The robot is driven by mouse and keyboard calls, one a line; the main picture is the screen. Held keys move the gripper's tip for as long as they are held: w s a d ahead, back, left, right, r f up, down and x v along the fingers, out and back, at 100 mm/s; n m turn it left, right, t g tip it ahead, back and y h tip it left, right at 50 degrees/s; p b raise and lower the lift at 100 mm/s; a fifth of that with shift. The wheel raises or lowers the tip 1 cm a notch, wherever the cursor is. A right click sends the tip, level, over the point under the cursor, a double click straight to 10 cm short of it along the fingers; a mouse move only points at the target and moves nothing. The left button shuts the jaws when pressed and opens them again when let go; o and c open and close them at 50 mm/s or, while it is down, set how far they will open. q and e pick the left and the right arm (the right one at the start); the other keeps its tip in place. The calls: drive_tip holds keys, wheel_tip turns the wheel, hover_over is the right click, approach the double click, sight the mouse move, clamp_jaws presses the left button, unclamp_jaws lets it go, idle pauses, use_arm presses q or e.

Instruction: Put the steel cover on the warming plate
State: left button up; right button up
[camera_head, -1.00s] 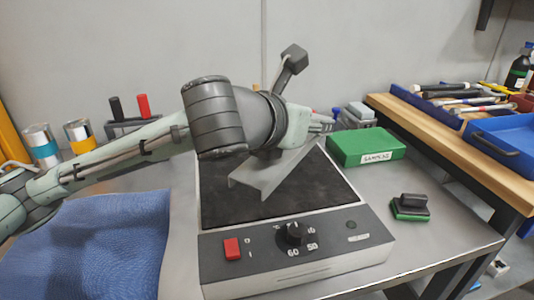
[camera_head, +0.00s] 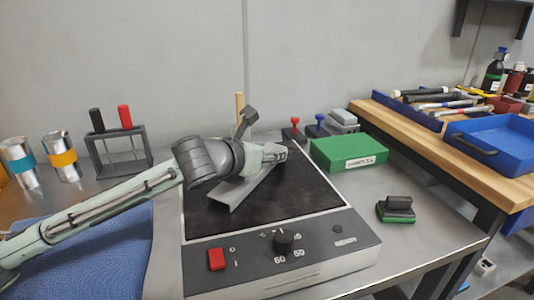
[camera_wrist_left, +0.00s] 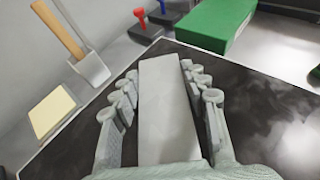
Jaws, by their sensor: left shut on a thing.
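The warming plate (camera_head: 310,195) has a dark top and a front panel with a red switch and a black knob. The steel cover (camera_head: 240,194) is a grey, angled metal piece over the left-middle of that dark top. I cannot tell whether it touches the plate. My left gripper (camera_head: 276,153) is shut on the cover, and my arm hides part of it. In the left wrist view, the cover's grey top (camera_wrist_left: 167,110) lies between the fingers (camera_wrist_left: 162,73), with the dark plate around it (camera_wrist_left: 265,110). My right gripper is not in view.
A green box (camera_head: 348,152) stands to the plate's right, with a green-based block (camera_head: 397,208) nearer the front. Two cans (camera_head: 60,157), a rack (camera_head: 122,155) and a blue cloth (camera_head: 95,250) are at left. A wooden bench (camera_head: 420,140) holds blue trays.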

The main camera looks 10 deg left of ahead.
use_arm(q)
drive_tip(key=shift+f, duration=0.15)
drive_tip(key=o, duration=1.2)
drive_tip(key=shift+o, duration=0.2)
drive_tip(key=v, duration=1.2)
